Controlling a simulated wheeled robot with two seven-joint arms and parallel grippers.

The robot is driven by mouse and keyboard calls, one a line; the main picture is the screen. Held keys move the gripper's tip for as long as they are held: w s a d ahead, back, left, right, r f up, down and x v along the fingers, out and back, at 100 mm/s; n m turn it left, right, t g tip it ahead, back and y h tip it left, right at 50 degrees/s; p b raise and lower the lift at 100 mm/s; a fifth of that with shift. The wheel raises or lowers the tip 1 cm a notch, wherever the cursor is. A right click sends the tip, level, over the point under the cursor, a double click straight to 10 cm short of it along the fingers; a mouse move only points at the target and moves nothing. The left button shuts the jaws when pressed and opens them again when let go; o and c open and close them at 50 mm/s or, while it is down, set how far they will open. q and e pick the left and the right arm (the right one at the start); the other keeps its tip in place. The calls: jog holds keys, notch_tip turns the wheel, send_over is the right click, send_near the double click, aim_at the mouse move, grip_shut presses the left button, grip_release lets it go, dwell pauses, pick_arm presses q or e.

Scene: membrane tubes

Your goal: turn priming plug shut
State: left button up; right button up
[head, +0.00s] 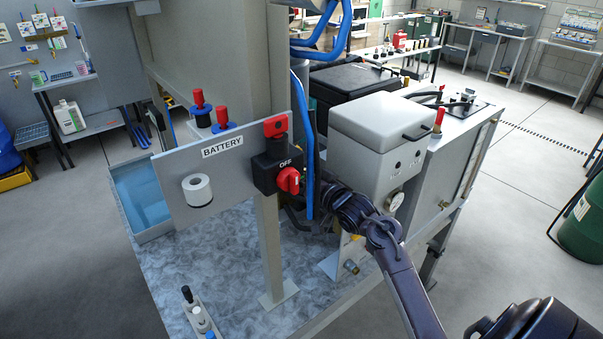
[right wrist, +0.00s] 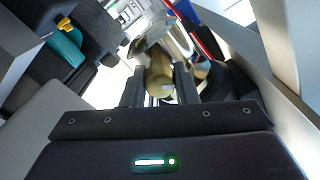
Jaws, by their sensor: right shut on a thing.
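In the right wrist view, a brass-coloured cylindrical piece (right wrist: 160,72), which looks like the priming plug, sits between the two dark fingers of my right gripper (right wrist: 158,84). The gripper is shut on it. The plug's far end and seat are blurred and partly hidden. In the head view, my right arm comes in from the lower right and reaches behind the blue pipe and the switch post. Its fingers and the plug cannot be made out there. My left gripper is not in view.
A red rotary switch (head: 288,180) and the BATTERY panel (head: 190,180) stand left of my right arm. A blue pipe (head: 306,150) runs close by the wrist. A grey box with a handle (head: 378,130) stands just right.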

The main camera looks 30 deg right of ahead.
jog(key=m, duration=0.5)
jog(key=shift+f+m, duration=0.1)
jog(key=shift+m, duration=0.3)
jog(key=m, duration=0.5)
jog(key=shift+m, duration=0.3)
jog(key=shift+m, duration=0.3)
jog(key=o, duration=1)
jog(key=shift+s, duration=0.1)
jog(key=s+b, duration=0.1)
jog(key=s, duration=0.1)
jog(key=s+b, duration=0.1)
jog(key=s, duration=0.2)
jog(key=s+b, duration=0.1)
jog(key=s, duration=0.1)
jog(key=shift+s+d, duration=0.25)
jog(key=shift+s, duration=0.05)
